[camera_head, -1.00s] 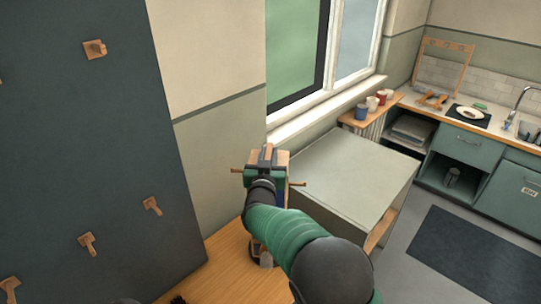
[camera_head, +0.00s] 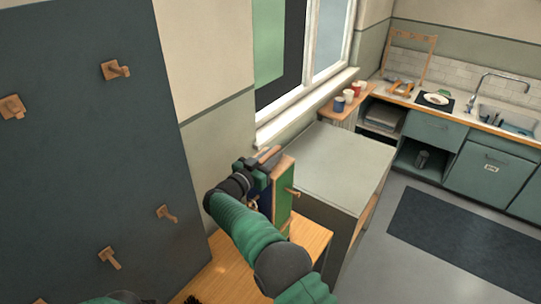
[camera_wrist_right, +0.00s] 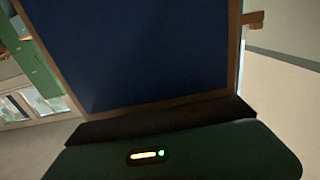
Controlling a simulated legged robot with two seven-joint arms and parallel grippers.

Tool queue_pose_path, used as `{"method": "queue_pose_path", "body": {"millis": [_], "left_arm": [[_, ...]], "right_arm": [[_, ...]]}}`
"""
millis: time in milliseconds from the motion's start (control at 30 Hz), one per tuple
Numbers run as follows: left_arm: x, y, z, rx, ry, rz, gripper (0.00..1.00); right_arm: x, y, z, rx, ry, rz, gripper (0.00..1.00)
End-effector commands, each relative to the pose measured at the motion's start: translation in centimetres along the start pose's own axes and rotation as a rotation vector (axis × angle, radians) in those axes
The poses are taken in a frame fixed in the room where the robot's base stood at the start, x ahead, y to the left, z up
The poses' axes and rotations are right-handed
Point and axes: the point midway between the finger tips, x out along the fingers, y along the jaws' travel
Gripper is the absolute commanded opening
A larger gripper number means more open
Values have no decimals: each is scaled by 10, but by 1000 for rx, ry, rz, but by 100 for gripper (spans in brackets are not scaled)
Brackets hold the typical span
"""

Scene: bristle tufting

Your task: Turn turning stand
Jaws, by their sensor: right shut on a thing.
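In the right wrist view a blue panel (camera_wrist_right: 130,50) with a thin wooden frame fills the middle, close in front of the gripper. A wooden peg (camera_wrist_right: 253,19) juts out at its upper right.
The wooden bench top (camera_head: 225,268) lies below my right arm. A dark board (camera_head: 80,150) with wooden pegs stands at the left. A grey-topped cabinet (camera_head: 345,165) is just right of the stand. Farther back are mugs (camera_head: 348,95) and a sink counter (camera_head: 470,105).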

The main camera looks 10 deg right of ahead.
Motion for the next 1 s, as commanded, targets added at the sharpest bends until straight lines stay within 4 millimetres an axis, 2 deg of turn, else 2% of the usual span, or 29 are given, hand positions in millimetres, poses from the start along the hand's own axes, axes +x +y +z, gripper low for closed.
{"method": "queue_pose_path", "body": {"millis": [433,467,600,1000], "left_arm": [[0,0,0,0,0,0,36],[0,0,0,0,0,0,36],[0,0,0,0,0,0,36],[0,0,0,0,0,0,36]], "right_arm": [[-1,-2,-5,0,9,3,0],[-1,-2,-5,0,9,3,23],[-1,-2,-4,0,7,3,41],[-1,-1,-2,0,4,4,42]]}}
